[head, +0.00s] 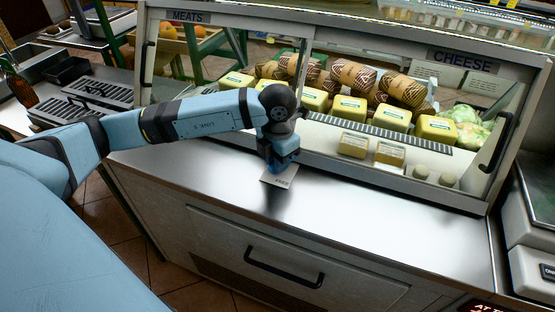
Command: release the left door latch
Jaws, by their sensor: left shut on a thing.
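The display case has a left glass door with a black upright handle (147,61) at its left edge, below the MEATS sign. I cannot make out a separate latch on it. My left gripper (277,165) points down over the steel counter, in front of the case's lower frame and well to the right of that handle. It is shut on a small white card (281,177) with dark lettering; the fingers hide part of the card. I cannot tell whether the card touches the counter. My right gripper is not in view.
Wrapped cheeses (350,108) and several brown-patterned packages (352,73) stand behind the glass. The right door has a black handle (496,142). The steel counter (390,226) is clear to the right. A scale (535,240) stands at the right edge.

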